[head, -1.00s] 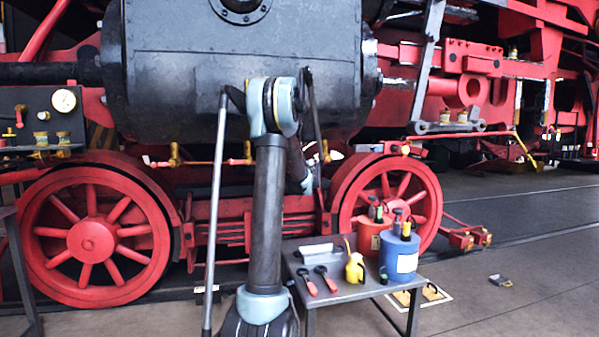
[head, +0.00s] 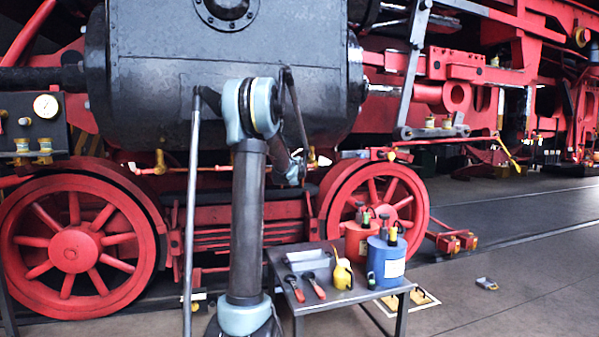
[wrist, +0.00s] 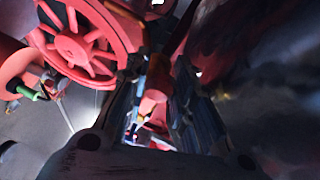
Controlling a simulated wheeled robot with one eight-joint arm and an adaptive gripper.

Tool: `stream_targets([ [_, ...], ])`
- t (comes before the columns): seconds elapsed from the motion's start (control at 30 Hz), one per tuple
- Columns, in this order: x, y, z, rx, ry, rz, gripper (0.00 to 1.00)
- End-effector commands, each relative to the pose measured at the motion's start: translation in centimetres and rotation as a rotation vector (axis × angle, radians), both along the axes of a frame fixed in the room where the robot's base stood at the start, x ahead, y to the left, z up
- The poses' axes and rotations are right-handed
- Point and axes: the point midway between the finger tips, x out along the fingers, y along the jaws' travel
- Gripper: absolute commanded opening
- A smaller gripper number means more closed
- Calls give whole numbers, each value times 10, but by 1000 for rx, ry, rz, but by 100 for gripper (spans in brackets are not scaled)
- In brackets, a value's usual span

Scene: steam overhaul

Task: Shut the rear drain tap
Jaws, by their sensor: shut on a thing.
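A brass drain tap (head: 312,158) sits under the right end of the dark cylinder. My gripper (head: 299,172) is right beside it, partly hidden behind my arm. In the wrist view, my gripper's two dark fingers (wrist: 157,108) are close together around a reddish-orange piece (wrist: 153,100), which looks like the tap's handle. The fingers hide most of it, and I cannot tell the handle's angle. A second brass tap (head: 160,162) with a red lever is under the cylinder's left part, apart from my gripper.
The dark cylinder (head: 225,100) is close above my gripper. Red wheels (head: 75,250) stand at left and right (head: 385,205). A small table (head: 345,297) holds a blue can (head: 385,262), a red can (head: 357,240), a yellow oiler (head: 342,274) and red-handled tools. The floor at right is mostly clear.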

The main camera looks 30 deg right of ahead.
Motion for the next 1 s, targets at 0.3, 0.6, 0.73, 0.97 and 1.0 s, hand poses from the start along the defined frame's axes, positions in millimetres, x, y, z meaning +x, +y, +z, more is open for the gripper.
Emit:
stream_targets([
  [0.3,-1,0,1,15,-4,-1,0],
  [0.6,-2,-1,1,15,-4,-2,44],
  [0.73,-1,-1,1,15,-4,-2,44],
  [0.97,-3,0,1,15,-4,-2,44],
  [1.0,-4,1,2,14,-3,-2,44],
])
